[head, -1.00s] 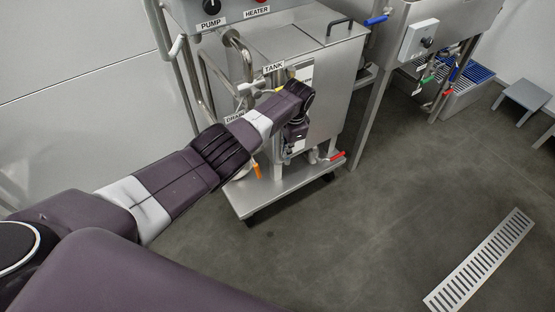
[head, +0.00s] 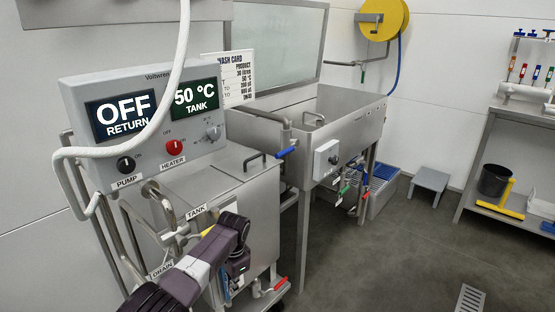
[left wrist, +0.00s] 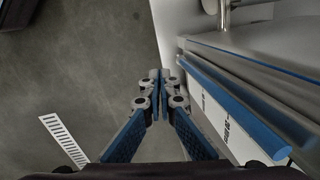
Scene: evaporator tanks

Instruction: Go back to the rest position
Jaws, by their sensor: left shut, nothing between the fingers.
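My left arm comes in from the bottom of the head view. Its wrist hangs in front of the steel tank cart (head: 255,198), just below and right of the TANK label. My left gripper points down there and is mostly hidden behind the wrist. In the left wrist view the left gripper (left wrist: 159,80) is shut, its blue-padded fingers meeting with nothing between them. Dark floor lies beyond the fingertips. A blue bar (left wrist: 240,110) and a white surface with black print stand close at their right. I cannot tell whether they touch. My right gripper is in neither view.
The control panel (head: 150,120) reads OFF RETURN and 50 °C TANK. A white hose (head: 172,90) loops across it. A red-handled valve (head: 280,284) sits low on the cart. A steel sink (head: 330,118), grey stool (head: 430,183) and shelf bench stand right.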

